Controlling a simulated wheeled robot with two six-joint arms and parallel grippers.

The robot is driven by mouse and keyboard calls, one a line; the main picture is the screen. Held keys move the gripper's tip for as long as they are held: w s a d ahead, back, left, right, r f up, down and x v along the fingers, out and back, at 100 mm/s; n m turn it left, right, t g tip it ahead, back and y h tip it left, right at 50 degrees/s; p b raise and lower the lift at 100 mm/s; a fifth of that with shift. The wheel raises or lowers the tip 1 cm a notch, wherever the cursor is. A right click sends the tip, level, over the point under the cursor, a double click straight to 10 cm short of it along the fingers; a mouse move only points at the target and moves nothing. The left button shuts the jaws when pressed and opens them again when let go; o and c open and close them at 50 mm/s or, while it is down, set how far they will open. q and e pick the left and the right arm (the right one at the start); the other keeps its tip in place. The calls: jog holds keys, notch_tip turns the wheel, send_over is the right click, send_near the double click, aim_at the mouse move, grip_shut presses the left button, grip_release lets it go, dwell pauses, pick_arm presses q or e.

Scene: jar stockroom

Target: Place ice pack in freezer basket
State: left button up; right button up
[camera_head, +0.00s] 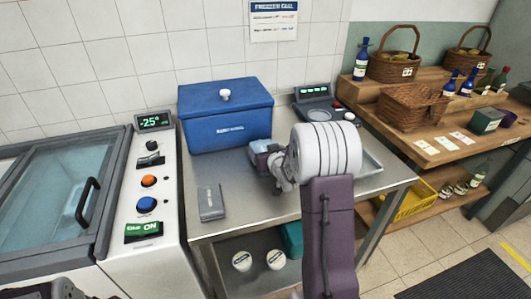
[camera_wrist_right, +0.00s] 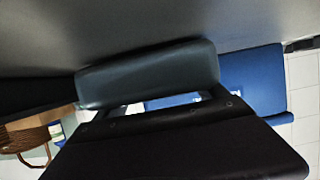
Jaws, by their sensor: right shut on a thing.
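My right gripper (camera_head: 272,162) is shut on a pale blue-grey block, the ice pack (camera_head: 262,146), over the steel table, in front of the blue cooler box. In the right wrist view the ice pack (camera_wrist_right: 148,75) lies across the jaws as a rounded slab. Whether it touches the table is hard to tell. The chest freezer (camera_head: 55,185) stands at the left with its glass lid (camera_head: 50,180) down and a black handle on it. I cannot make out a basket through the glass. My left gripper is not in view; only a dark arm part shows at the bottom left.
The blue cooler box (camera_head: 228,118), lid on, stands at the table's back. A grey packet (camera_head: 211,203) lies at the front left of the steel table (camera_head: 240,210). A scale (camera_head: 318,108) stands behind my right arm. Wooden shelves with baskets (camera_head: 395,68) and bottles are at right.

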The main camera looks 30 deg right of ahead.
jog(key=shift+s+a+f, duration=0.15)
jog(key=shift+s+f, duration=0.1)
jog(key=shift+f, duration=0.45)
jog(key=o, duration=1.8)
jog(key=shift+f, duration=0.15)
jog(key=shift+o, duration=0.2)
jog(key=shift+r, duration=0.25)
jog(key=shift+w+r+p, duration=0.1)
jog(key=shift+r+p, duration=0.35)
jog(key=shift+p, duration=0.2)
jog(key=v, duration=0.6)
jog(key=p+v, duration=0.1)
jog(key=v, duration=0.2)
jog(key=shift+r, duration=0.35)
jog(key=shift+s+b, duration=0.65)
jog(key=shift+b, duration=0.55)
jog(key=shift+s+a+r, duration=0.15)
jog(key=shift+s+r, duration=0.2)
jog(key=shift+s, duration=0.1)
jog(key=shift+r, duration=0.15)
